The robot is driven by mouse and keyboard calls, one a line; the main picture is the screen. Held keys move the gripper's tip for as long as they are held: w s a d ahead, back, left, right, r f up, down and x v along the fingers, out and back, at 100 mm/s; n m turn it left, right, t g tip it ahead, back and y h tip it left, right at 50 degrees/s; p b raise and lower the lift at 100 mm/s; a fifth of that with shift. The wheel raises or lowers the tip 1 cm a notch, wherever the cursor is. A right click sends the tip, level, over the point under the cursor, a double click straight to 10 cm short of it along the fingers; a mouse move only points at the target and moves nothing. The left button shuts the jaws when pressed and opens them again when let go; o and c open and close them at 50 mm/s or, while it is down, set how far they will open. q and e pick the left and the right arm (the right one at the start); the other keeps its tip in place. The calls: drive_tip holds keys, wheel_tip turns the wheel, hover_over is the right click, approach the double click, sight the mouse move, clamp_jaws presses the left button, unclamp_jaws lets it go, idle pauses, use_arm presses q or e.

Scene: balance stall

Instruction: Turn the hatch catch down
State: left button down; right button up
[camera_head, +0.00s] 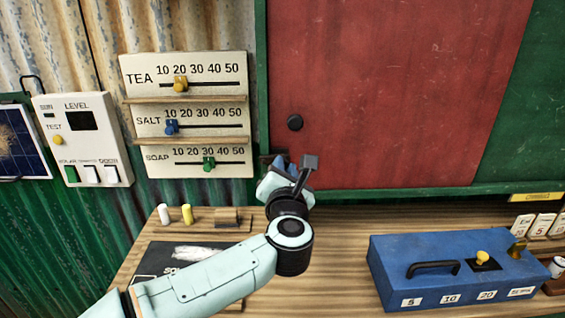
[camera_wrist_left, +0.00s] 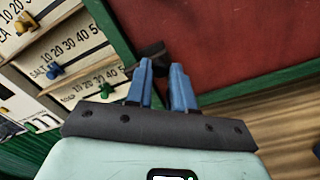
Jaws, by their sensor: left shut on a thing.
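The dark hatch catch (camera_head: 267,157) sits at the hatch's lower left, by the green frame. In the left wrist view the catch (camera_wrist_left: 152,50) shows at my blue fingertips. My left gripper (camera_head: 283,162) is shut on the catch; it also shows in the left wrist view (camera_wrist_left: 163,75). The fingers hide part of the catch, so its exact angle is hard to tell. My right gripper is not in view.
A board with TEA, SALT and SOAP sliders (camera_head: 190,143) hangs left of the hatch. A level panel (camera_head: 85,145) hangs further left. Below, the wooden counter (camera_head: 335,235) holds a blue box (camera_head: 450,285), a dark slate (camera_head: 160,262) and small pegs (camera_head: 187,214).

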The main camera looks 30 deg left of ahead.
use_arm(q)
drive_tip(key=shift+f+m, duration=0.15)
drive_tip(key=shift+m, duration=0.25)
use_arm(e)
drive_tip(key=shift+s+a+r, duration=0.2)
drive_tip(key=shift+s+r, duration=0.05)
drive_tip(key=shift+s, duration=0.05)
use_arm(q)
drive_tip(key=shift+f, duration=0.1)
drive_tip(key=c, duration=1)
unclamp_jaws()
drive_tip(key=v, duration=1.3)
drive_tip(key=shift+s, duration=0.25)
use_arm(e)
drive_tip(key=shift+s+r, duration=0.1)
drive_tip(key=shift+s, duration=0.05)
